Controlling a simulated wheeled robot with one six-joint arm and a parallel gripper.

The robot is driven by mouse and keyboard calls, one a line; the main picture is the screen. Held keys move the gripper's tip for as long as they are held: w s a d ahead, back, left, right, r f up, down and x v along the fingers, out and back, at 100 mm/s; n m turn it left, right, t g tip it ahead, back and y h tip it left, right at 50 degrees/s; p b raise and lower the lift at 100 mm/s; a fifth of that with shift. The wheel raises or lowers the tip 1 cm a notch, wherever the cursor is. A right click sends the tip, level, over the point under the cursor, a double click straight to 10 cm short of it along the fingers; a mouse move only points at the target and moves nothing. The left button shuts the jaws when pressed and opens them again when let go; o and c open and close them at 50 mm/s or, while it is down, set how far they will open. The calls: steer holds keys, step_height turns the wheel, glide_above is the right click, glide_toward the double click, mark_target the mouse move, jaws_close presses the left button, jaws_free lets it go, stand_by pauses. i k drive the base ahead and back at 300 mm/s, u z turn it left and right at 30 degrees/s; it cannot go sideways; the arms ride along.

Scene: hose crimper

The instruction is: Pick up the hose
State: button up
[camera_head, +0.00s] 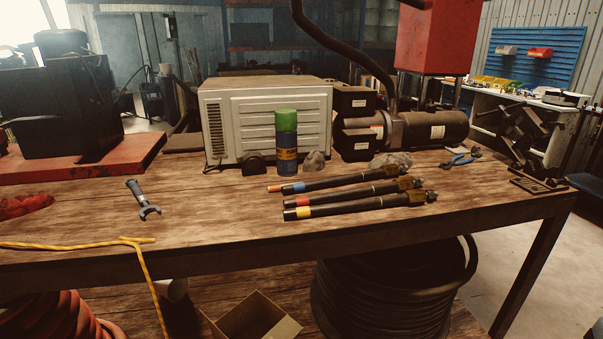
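Three short black hoses lie side by side on the wooden workbench (215,220), slanting slightly up to the right. The back hose (335,181) has a blue band and an orange-red left tip. The middle hose (345,194) has a red band. The front hose (350,207) has a yellow band. Each has a metal fitting at its right end. The task does not say which hose is meant. A large coil of black hose (385,300) sits below the bench. My gripper is not in view.
A spray can (286,145) with a green cap stands behind the hoses, before a white unit (265,120). A wrench (143,198) and yellow rope (75,245) lie left; blue-handled pliers (460,158) lie right. A red crimper-like machine (440,35) rises behind. The bench front is mostly clear.

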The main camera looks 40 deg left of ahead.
mark_target(392, 171)
steer(key=u, duration=0.85)
steer(key=i, duration=0.9)
steer(key=u, duration=0.75)
